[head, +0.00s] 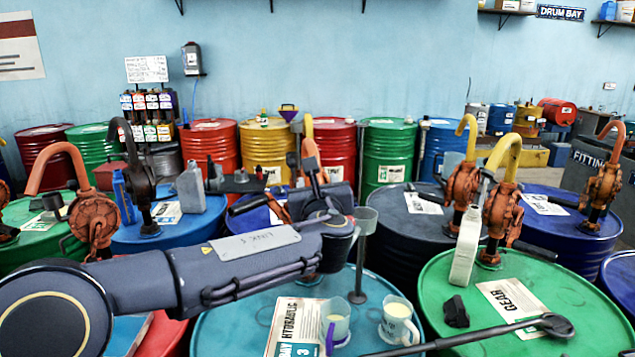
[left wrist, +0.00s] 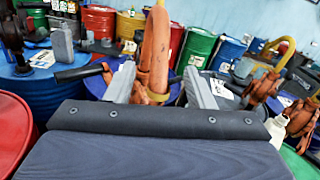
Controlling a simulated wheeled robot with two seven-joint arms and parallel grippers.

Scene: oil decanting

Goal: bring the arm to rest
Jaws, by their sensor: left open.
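My left arm comes in from the left in the head view and reaches over the teal drum (head: 225,325). Its gripper (left wrist: 160,85) shows in the left wrist view with two grey fingers wide apart and nothing clamped between them. An orange pump spout (left wrist: 156,50) rises in the gap between the fingers; whether it touches either finger I cannot tell. In the head view the spout (head: 311,158) stands just beyond the wrist, and the fingertips are hard to make out. My right gripper is in neither view.
Two jugs with pale liquid, one purple-handled (head: 336,318) and one whitish (head: 398,322), stand on the teal drum below my forearm. A grey funnel-topped stand (head: 362,255) is close right of my wrist.

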